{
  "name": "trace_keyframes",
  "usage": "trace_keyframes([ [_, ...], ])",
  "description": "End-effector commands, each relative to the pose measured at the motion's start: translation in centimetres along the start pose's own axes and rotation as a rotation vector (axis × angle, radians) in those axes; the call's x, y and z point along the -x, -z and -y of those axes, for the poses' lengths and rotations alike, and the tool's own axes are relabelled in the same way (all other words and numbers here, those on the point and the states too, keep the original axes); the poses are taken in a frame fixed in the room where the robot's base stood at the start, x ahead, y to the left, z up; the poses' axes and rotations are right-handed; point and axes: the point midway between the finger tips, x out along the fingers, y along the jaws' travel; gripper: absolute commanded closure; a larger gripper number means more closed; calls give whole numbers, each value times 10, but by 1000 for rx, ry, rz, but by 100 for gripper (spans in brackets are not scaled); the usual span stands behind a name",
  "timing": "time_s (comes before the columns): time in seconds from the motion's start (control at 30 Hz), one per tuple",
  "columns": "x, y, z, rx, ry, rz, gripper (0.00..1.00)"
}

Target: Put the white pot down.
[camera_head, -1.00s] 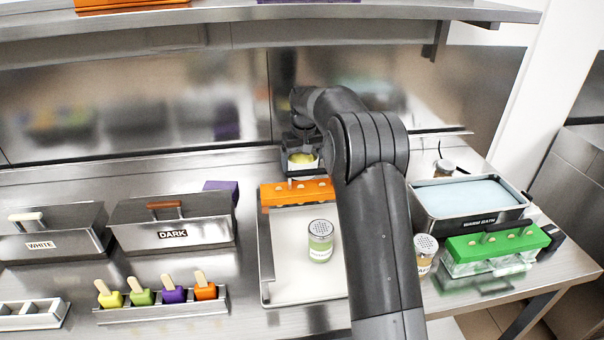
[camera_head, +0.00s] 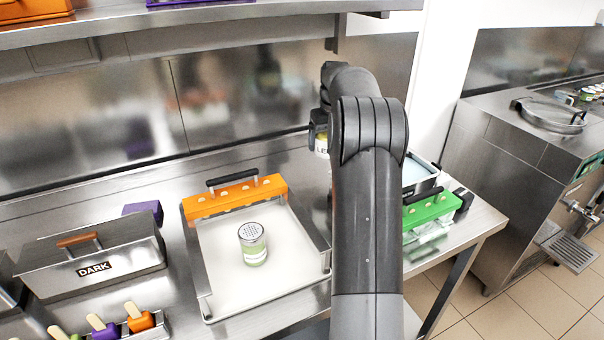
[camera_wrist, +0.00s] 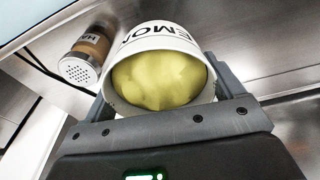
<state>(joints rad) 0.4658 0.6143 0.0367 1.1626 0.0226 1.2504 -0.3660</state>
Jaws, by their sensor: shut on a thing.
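The white pot (camera_wrist: 160,42) is in the wrist view, with dark lettering on its side and a yellow-green filling. My gripper (camera_wrist: 165,105) is shut on it, with one finger on each side of the pot. In the head view only a small part of the white pot (camera_head: 321,144) shows, at the left edge of my arm in front of the steel back wall. My gripper (camera_head: 320,128) is mostly hidden there by my arm. I cannot tell whether the pot touches the counter.
A shaker jar (camera_head: 253,245) stands on a white tray (camera_head: 215,262) with an orange bar (camera_head: 235,196). A green-topped mould (camera_head: 432,208) and water bath (camera_head: 418,172) are at the right, partly behind my arm.

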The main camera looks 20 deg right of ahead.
Motion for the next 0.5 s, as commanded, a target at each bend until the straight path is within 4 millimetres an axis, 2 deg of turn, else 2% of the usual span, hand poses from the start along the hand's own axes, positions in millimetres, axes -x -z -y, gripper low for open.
trace_keyframes([
  [0.03, 2, -4, -11, -12, -1, -1, 44],
  [0.1, 2, -8, -20, -19, -2, -1, 44],
  [0.2, -2, -7, -22, -23, -2, 0, 44],
  [0.27, -9, -2, -16, -22, -1, 2, 44],
  [0.5, -46, 32, 24, -19, -1, 1, 44],
])
